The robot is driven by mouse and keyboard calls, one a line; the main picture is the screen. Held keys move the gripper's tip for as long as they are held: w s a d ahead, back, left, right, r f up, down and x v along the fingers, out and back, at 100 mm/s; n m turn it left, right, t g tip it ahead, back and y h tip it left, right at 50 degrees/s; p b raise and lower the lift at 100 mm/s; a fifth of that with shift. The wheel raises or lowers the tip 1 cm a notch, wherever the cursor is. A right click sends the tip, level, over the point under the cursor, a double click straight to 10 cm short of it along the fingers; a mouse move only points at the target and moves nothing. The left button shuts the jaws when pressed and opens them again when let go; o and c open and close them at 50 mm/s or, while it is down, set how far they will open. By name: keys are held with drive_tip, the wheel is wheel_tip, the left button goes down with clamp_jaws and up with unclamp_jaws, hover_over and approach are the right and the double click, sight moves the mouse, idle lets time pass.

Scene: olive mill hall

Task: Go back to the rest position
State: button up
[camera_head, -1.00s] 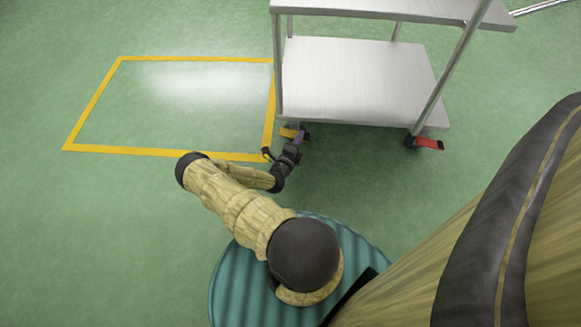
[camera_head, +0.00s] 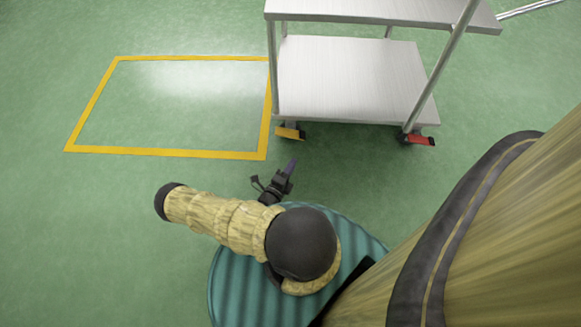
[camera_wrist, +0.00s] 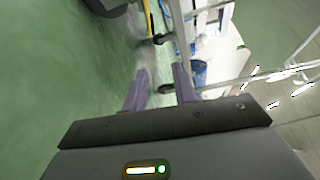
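My gripper (camera_head: 289,169) is near the front of my teal base in the head view, with the arm folded back and the elbow out to the left. In the wrist view my gripper (camera_wrist: 160,88) shows two purple fingers standing apart, with nothing between them. It is open and empty. It is short of the trolley and clear of it. The far finger is hard to make out in the head view.
A metal trolley (camera_head: 350,85) with two shelves stands ahead. Its casters have a yellow pedal (camera_head: 290,133) and a red pedal (camera_head: 420,139). A yellow floor outline (camera_head: 160,152) lies to its left, empty inside. The green floor on the left is clear.

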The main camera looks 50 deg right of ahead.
idle(0.4)
drive_tip(key=a+r+n+g+y+p, duration=0.1)
drive_tip(key=a+r+n+y+p, duration=0.45)
drive_tip(key=a+r+n, duration=0.85)
drive_tip(key=a+r+n+y+p, duration=0.5)
drive_tip(key=r+n, duration=0.4)
drive_tip(key=r, duration=1.3)
drive_tip(key=a+r+n+g+y+p, duration=0.1)
drive_tip(key=a+r+n+y+p, duration=0.3)
drive_tip(key=a+r+n+y, duration=0.95)
drive_tip(key=d+r+m+h+p, duration=0.1)
drive_tip(key=d+r+h+p, duration=0.1)
drive_tip(key=r+p, duration=1.7)
drive_tip(key=d+r+m+h+p, duration=0.1)
drive_tip(key=d+r+h+p, duration=0.2)
drive_tip(key=r+p, duration=1.6)
wheel_tip(320, 180, up, 4)
drive_tip(key=shift+w+r+h, duration=0.1)
drive_tip(key=shift+w+h, duration=0.05)
drive_tip(key=shift+h, duration=0.85)
